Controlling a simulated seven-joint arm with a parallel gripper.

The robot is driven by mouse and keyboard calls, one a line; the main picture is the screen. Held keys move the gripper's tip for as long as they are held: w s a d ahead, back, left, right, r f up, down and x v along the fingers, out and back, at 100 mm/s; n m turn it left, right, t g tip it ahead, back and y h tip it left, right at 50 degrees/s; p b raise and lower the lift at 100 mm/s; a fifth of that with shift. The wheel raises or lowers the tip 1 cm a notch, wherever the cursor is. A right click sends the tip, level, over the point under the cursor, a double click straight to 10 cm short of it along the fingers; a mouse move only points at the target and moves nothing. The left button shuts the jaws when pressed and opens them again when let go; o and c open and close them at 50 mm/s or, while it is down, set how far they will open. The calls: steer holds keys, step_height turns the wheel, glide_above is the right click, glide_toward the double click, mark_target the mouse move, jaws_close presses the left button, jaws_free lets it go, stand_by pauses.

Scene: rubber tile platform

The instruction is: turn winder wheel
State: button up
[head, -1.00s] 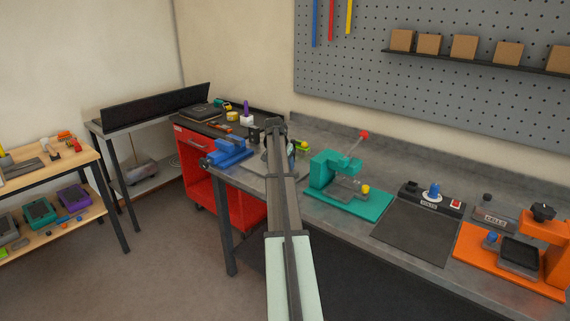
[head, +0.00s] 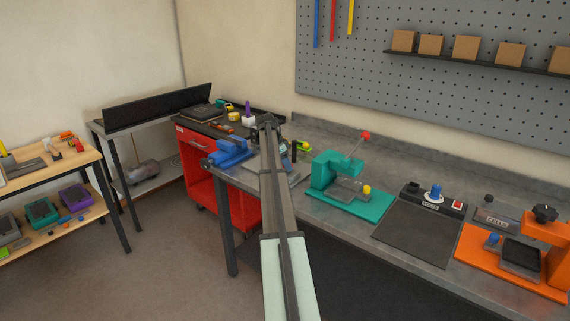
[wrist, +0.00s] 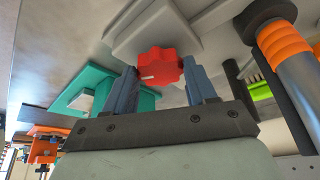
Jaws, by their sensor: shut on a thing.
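A red lobed wheel (wrist: 160,66) with a white mark on its face shows in the wrist view, in front of a pale grey housing (wrist: 140,28). My gripper (wrist: 161,72) has one blue-grey finger on each side of it and is shut on it. The left finger lies against its left side; the right finger is close along its right side. In the head view my arm hides the wheel and most of the gripper, over the bench near the blue vise (head: 230,152).
A teal press (head: 345,185) with a red-tipped lever stands right of my arm on the grey bench. A black mat (head: 415,235) and an orange fixture (head: 510,260) lie farther right. In the wrist view, a dark cylinder with an orange band (wrist: 284,37) is close on the right.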

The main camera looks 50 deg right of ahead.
stand_by(0.5)
steer(key=o, duration=1)
steer(key=shift+o, duration=0.2)
steer(key=v, duration=1.4)
steer(key=shift+f, duration=0.15)
